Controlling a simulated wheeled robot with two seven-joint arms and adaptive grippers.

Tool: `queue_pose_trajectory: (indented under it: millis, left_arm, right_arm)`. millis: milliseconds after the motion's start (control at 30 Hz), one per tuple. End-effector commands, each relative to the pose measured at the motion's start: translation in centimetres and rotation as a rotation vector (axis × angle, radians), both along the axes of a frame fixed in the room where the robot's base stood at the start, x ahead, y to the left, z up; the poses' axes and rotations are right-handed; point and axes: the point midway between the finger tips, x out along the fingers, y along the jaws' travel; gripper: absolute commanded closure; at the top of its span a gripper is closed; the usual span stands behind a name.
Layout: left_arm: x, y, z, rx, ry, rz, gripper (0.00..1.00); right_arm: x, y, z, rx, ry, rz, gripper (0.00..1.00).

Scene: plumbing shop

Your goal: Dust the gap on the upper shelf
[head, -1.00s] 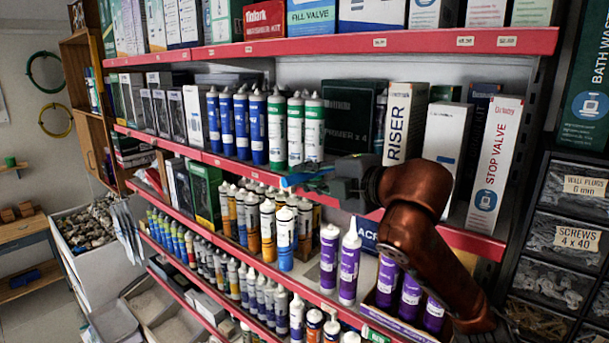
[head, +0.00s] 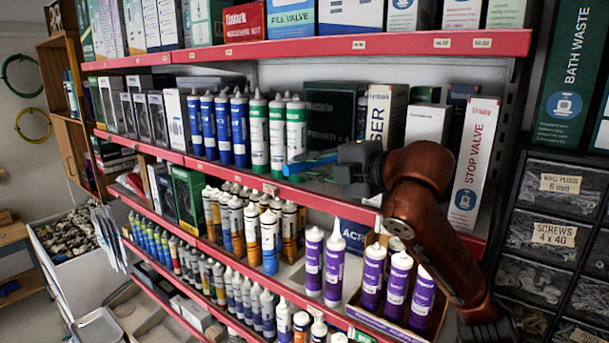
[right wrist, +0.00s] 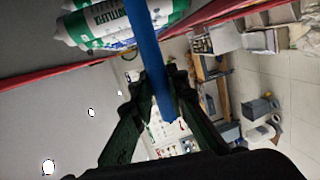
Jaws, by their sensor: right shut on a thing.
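My right gripper (head: 345,165) is shut on a thin blue tool (head: 310,163), which sticks out to the left. In the right wrist view the blue tool (right wrist: 146,50) runs between the two dark fingers; its far end is out of the picture. The gripper is at the front of the upper shelf (head: 228,172), just above its red edge. Behind it is the gap between the green-and-white tubes (head: 296,130) and the riser box (head: 382,115). A dark primer box (head: 333,105) stands at the back of this gap. The gripper hides the gap's right part and the riser box's lower part. My left gripper is out of view.
Blue tubes (head: 240,130) stand left of the green-and-white ones. A stop valve box (head: 474,160) stands to the right, partly behind my arm. The top shelf (head: 350,46) is above. Purple tubes (head: 334,265) stand on the shelf below, under my arm.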

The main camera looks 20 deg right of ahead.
Motion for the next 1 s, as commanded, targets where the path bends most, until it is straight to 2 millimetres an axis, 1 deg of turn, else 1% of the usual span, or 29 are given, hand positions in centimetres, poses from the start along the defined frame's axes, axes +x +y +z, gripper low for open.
queue_pose_trajectory:
  millis: [33, 133, 1000]
  left_arm:
    - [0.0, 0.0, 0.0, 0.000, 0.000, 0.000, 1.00]
    - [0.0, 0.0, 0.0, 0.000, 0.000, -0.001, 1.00]
    - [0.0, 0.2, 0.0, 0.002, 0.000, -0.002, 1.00]
  right_arm:
    - [-0.1, 0.0, 0.6, -0.001, -0.004, -0.001, 1.00]
    - [-0.1, 0.0, 1.4, 0.000, -0.004, 0.000, 1.00]
    - [-4.3, 5.4, 1.4, -0.002, -0.008, 0.002, 1.00]
